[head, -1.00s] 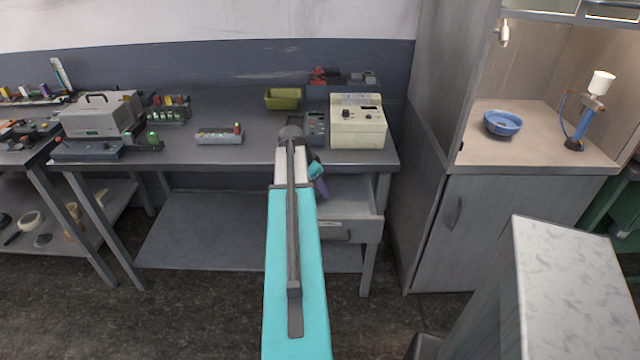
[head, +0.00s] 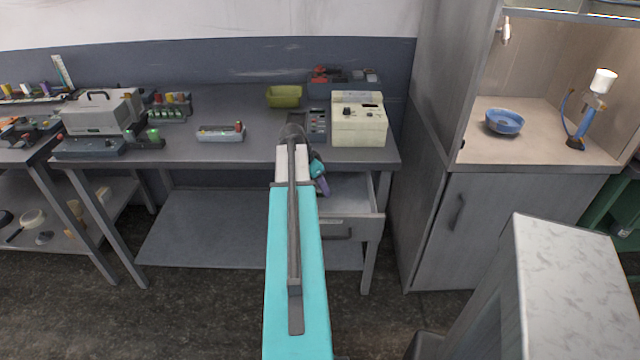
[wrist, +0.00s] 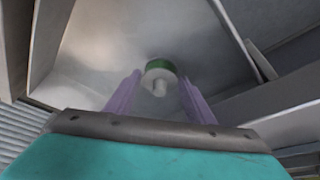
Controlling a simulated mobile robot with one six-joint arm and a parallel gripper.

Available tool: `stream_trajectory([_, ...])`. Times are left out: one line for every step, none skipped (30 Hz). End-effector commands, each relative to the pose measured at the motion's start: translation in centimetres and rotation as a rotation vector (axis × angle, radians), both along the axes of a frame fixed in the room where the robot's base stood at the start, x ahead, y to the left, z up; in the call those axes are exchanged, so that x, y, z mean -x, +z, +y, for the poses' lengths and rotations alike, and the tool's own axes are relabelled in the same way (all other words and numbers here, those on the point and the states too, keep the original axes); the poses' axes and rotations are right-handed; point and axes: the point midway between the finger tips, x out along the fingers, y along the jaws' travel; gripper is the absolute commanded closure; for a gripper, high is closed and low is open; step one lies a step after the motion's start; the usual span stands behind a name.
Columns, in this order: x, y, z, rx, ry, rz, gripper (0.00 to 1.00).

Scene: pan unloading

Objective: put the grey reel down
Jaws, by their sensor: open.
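A small reel (wrist: 158,71) shows in the wrist view, with a pale grey face, a short stub and a green band at its far side. It is in a bare metal drawer (wrist: 98,62), between the tips of my purple fingers. My gripper (wrist: 160,88) is open, with a finger on each side of the reel and gaps visible. In the head view my gripper (head: 322,185) is over the pulled-out drawer (head: 352,194) under the bench, partly behind my arm. The reel cannot be made out there.
The drawer walls stand close around my gripper. A cabinet (head: 480,225) stands to the right.

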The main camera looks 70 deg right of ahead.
Motion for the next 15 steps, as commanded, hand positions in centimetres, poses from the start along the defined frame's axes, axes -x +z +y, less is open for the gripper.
stream_trajectory([-0.1, 0.2, 0.1, 0.001, 0.000, 0.000, 0.51])
stream_trajectory([-0.1, 0.4, 0.1, 0.001, 0.000, 0.000, 0.51])
stream_trajectory([-0.2, 0.7, 0.2, 0.001, 0.000, 0.000, 0.51])
stream_trajectory([-0.2, 0.9, 0.3, 0.001, 0.000, 0.000, 0.51])
stream_trajectory([-0.3, 1.1, 0.4, 0.000, 0.000, -0.001, 0.51])
stream_trajectory([-0.4, 1.4, 0.5, 0.000, 0.001, 0.000, 0.51])
stream_trajectory([-0.4, 1.7, 0.6, 0.002, 0.002, -0.001, 0.51])
stream_trajectory([-0.5, 2.1, 0.7, 0.002, 0.002, -0.001, 0.51])
stream_trajectory([-0.6, 2.5, 0.9, 0.002, 0.002, -0.001, 0.51])
stream_trajectory([-0.7, 2.8, 1.1, 0.002, 0.002, -0.001, 0.51])
stream_trajectory([-0.8, 3.1, 1.1, 0.001, 0.001, 0.000, 0.51])
stream_trajectory([-0.9, 3.6, 1.3, 0.002, 0.002, -0.001, 0.51])
stream_trajectory([-1.0, 3.9, 1.4, 0.002, 0.002, -0.001, 0.51])
stream_trajectory([-1.0, 4.3, 1.5, 0.002, 0.001, -0.001, 0.51])
stream_trajectory([-1.1, 4.7, 1.7, 0.001, 0.000, 0.000, 0.51])
